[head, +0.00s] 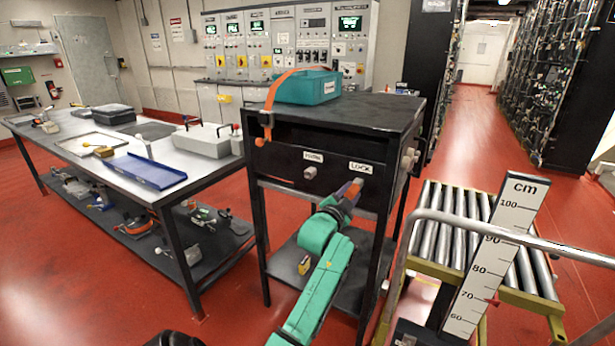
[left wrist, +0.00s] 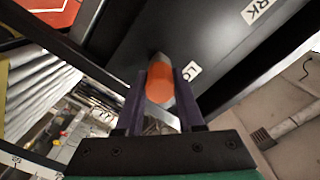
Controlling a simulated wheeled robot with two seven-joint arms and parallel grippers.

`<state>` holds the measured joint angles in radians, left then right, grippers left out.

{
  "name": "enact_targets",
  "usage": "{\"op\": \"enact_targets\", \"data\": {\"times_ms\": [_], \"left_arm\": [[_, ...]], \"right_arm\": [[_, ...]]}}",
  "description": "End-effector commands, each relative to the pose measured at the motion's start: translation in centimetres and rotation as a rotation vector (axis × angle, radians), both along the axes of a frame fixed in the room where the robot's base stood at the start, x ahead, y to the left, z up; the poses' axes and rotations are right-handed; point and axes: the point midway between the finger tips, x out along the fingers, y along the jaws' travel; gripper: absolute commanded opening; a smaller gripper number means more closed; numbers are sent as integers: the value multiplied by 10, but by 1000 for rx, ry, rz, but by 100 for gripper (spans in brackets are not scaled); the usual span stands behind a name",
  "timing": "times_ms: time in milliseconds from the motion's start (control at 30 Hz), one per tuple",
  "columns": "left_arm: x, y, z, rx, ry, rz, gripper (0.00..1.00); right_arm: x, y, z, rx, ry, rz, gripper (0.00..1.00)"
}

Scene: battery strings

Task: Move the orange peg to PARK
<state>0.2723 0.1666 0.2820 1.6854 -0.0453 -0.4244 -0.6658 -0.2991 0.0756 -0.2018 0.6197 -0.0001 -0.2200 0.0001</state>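The orange peg (left wrist: 158,85) is between the two purple fingers of my left gripper (left wrist: 162,88), which look closed on its sides. In the head view the peg (head: 351,189) shows at the front of the black cabinet (head: 282,142), just below the LOCK label (head: 360,167). Its far end is at the cabinet face; I cannot tell how deep it sits. The PARK label (head: 313,157) is to the left of LOCK, with a silver knob-like fitting (head: 310,173) under it. My right gripper is not in view.
A teal box (head: 307,87) and an orange strap (head: 270,105) are on the cabinet top. A workbench (head: 150,195) with tools stands at left. A roller conveyor (head: 455,215) and a cm scale (head: 490,270) stand at right. The red floor between bench and cabinet is clear.

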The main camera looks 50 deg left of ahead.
Motion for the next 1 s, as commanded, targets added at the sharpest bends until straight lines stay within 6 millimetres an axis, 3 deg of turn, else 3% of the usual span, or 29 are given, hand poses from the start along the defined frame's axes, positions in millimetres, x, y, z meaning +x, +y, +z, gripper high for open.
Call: {"op": "enact_targets", "data": {"times_ms": [1000], "left_arm": [[-26, -9, 1, 0, 0, 0, 0]], "right_arm": [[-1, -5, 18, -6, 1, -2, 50]]}}
